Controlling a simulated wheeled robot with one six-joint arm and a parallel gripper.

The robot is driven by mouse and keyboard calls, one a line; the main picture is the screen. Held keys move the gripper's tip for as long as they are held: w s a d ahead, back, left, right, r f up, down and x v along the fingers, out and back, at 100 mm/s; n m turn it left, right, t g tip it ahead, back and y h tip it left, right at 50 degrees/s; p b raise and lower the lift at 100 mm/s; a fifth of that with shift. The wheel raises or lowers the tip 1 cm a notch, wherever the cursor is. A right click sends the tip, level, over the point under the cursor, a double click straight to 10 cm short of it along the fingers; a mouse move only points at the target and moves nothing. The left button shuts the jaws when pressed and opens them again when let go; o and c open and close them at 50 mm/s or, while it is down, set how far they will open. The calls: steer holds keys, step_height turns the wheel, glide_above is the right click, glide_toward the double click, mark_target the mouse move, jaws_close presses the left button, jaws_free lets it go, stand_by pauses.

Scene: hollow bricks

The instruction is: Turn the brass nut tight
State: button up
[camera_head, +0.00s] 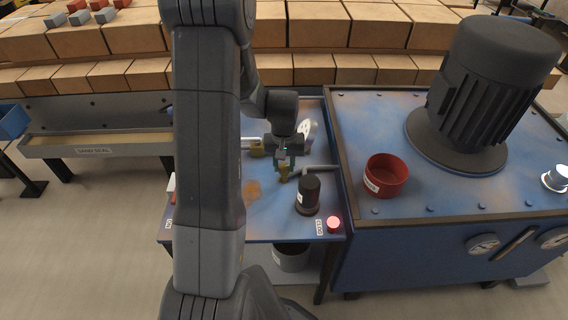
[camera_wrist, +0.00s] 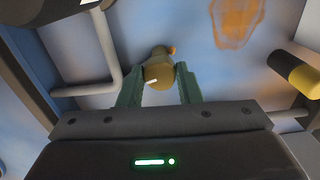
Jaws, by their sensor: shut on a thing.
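The brass nut (camera_wrist: 158,76) shows in the wrist view between the two green fingers of my gripper (camera_wrist: 158,88), which are shut on it. A pale mark lies across the nut's face, and a small orange-brown end shows just beyond it. In the head view my gripper (camera_head: 283,172) points down over the blue bench, with a yellowish brass bit (camera_head: 284,175) at its fingertips. My arm hides part of the bench to the left.
On the bench (camera_head: 262,222) are a bent grey pipe (camera_head: 319,168), a black cylinder (camera_head: 308,195), a white-faced gauge (camera_head: 307,131) and a lit red button (camera_head: 333,224). A red bowl (camera_head: 386,175) and a dark motor (camera_head: 490,95) stand to the right.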

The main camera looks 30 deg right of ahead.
mark_target(284, 166)
steer(key=shift+m, duration=0.4)
steer(key=m, duration=0.9)
steer(key=shift+b, duration=0.4)
steer(key=m, duration=0.5)
steer(key=shift+w+m, duration=0.1)
steer(key=shift+m, duration=0.3)
steer(key=m, duration=0.4)
steer(key=shift+r+m, duration=0.1)
steer(key=shift+m, duration=0.3)
steer(key=o, duration=1)
steer(key=shift+c, duration=0.2)
step_height(284, 166, up, 14)
steer(key=p, duration=0.1)
